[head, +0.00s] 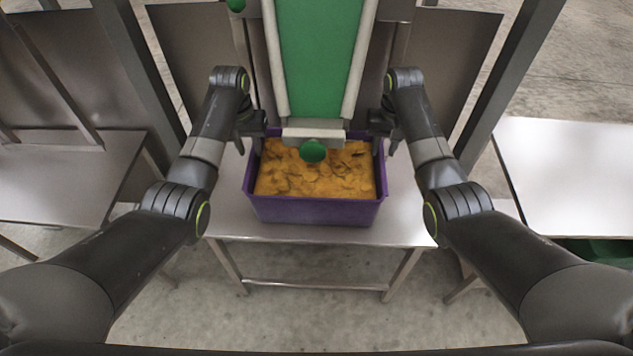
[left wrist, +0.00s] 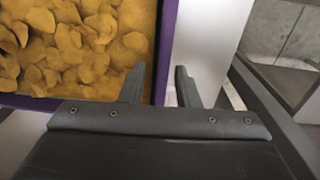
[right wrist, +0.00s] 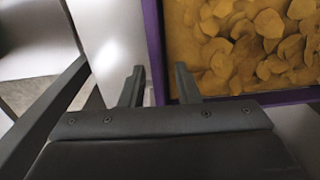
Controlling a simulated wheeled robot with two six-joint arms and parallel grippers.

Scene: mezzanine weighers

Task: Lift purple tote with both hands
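The purple tote (head: 315,210) stands on a steel table and is filled with yellow-orange chips (head: 320,178). My left gripper (head: 247,140) is at the tote's left side and my right gripper (head: 386,142) at its right side. In the left wrist view, the left gripper's fingers (left wrist: 160,84) are apart, one on each side of the line of the purple side wall (left wrist: 165,45). In the right wrist view, the right gripper's fingers (right wrist: 160,82) are also apart, with the purple wall (right wrist: 153,45) between their lines. Neither gripper visibly clamps the wall.
A green chute (head: 318,60) with pale side rails ends just above the tote's back, with a round green knob (head: 313,151) at its end. The steel table (head: 310,236) has bare surface around the tote. Other tables stand left (head: 60,180) and right (head: 570,170). Upright posts flank the chute.

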